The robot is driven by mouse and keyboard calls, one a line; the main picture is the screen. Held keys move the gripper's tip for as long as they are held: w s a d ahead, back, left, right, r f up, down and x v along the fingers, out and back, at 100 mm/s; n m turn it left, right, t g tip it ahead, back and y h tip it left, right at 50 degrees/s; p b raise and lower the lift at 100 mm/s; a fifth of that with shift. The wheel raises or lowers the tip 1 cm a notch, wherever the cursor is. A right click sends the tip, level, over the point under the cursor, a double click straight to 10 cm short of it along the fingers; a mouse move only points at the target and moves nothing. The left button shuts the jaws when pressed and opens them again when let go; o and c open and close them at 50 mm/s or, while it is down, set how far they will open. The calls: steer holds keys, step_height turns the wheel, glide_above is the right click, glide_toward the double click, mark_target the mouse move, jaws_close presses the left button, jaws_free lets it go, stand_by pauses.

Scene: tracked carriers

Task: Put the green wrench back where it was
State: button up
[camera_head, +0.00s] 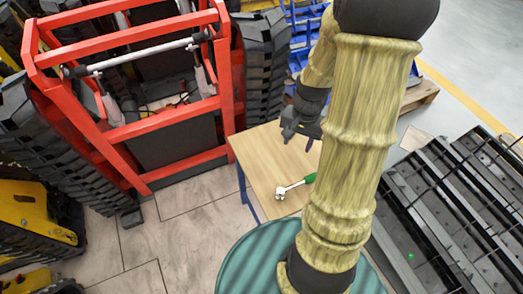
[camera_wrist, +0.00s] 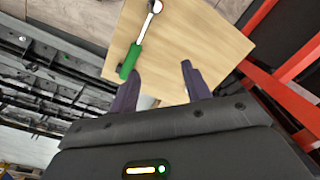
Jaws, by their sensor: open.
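The wrench with a green handle and a silver ratchet head (camera_head: 296,185) lies on a small wooden table (camera_head: 262,158). In the wrist view the green wrench (camera_wrist: 139,47) lies on the table top (camera_wrist: 208,42), its head toward the top edge and its handle end near the left finger. My gripper (camera_head: 301,136) is open above the table, apart from the wrench in the head view. In the wrist view my gripper's two fingers (camera_wrist: 160,68) are spread over bare wood, with nothing between their tips. My arm hides the table's right part in the head view.
A red-framed tracked carrier (camera_head: 130,130) stands left of the table. Dark metal tracks or racks (camera_head: 440,205) lie on the right. A blue frame (camera_head: 305,30) is behind, and a yellow machine (camera_head: 35,215) is at lower left. Tiled floor at lower left is clear.

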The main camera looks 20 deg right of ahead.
steer(key=s+a+r+n+t, duration=0.1)
steer(key=s+a+r+n, duration=0.1)
steer(key=a, duration=0.4)
steer(key=s+a+r+n+t, duration=0.1)
steer(key=s+a+r+n, duration=0.1)
steer(key=a+r+n, duration=0.2)
steer(key=a+n, duration=0.2)
steer(key=shift+a+n+h, duration=0.25)
steer(key=shift+n+h, duration=0.05)
steer(key=shift+n, duration=0.1)
steer(key=shift+c, duration=1.3)
steer(key=shift+w, duration=0.1)
